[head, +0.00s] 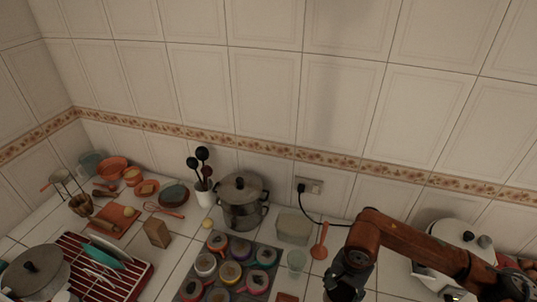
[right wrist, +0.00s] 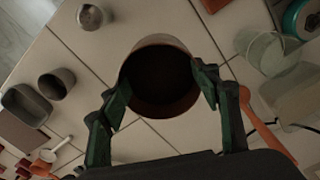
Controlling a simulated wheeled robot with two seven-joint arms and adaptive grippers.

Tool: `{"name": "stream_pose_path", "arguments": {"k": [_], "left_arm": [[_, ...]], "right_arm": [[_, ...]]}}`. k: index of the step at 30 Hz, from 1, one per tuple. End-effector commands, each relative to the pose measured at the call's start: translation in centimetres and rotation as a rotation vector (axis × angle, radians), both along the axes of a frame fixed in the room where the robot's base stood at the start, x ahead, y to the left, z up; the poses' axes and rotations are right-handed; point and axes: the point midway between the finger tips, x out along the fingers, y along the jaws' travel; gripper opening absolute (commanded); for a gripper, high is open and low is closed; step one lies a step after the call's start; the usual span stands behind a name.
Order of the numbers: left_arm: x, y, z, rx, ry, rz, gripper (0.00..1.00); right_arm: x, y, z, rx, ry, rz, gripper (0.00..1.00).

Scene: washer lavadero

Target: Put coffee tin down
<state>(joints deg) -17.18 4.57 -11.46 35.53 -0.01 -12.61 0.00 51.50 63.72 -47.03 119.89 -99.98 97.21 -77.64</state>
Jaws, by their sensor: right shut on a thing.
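The coffee tin (right wrist: 160,105) is a dark, brownish cylinder seen end-on in the right wrist view, with a dark round top. My right gripper (right wrist: 163,88) is shut on it, with one green-and-black finger on each side. The tiled white counter (right wrist: 205,150) lies below it; I cannot tell whether the tin touches it. In the head view my right gripper (head: 347,284) points down at the bottom edge, right of the glass, and the tin is not visible there. My left gripper is not in view.
Near the tin are a clear glass (head: 296,261), an orange spoon (head: 320,243) and a pale box (head: 293,229). Further left are a tray of several mugs, a steel pot (head: 242,212) and a red dish rack (head: 137,282). A small metal cup (right wrist: 90,17) stands on otherwise bare tiles.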

Motion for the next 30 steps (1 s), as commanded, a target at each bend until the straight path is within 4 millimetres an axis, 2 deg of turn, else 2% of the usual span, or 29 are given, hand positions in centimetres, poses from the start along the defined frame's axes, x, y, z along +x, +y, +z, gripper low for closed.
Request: {"name": "stream_pose_path", "arguments": {"k": [9, 15, 20, 25, 30], "left_arm": [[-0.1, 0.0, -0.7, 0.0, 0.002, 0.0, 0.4], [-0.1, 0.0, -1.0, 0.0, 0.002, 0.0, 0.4], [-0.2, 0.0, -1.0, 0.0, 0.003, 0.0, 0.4], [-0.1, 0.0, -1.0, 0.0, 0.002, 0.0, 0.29], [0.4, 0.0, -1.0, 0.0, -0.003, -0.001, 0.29]], "right_arm": [[1.6, 0.5, -0.3, -0.001, 0.005, 0.431, 0.28], [2.2, 0.7, -0.4, -0.002, 0.008, 0.622, 0.28], [2.5, 0.7, -0.4, -0.003, 0.007, 0.691, 0.28], [2.5, 0.8, -0.4, -0.002, 0.009, 0.706, 0.28], [2.6, 1.1, -0.4, -0.002, 0.009, 0.712, 0.28]]}}
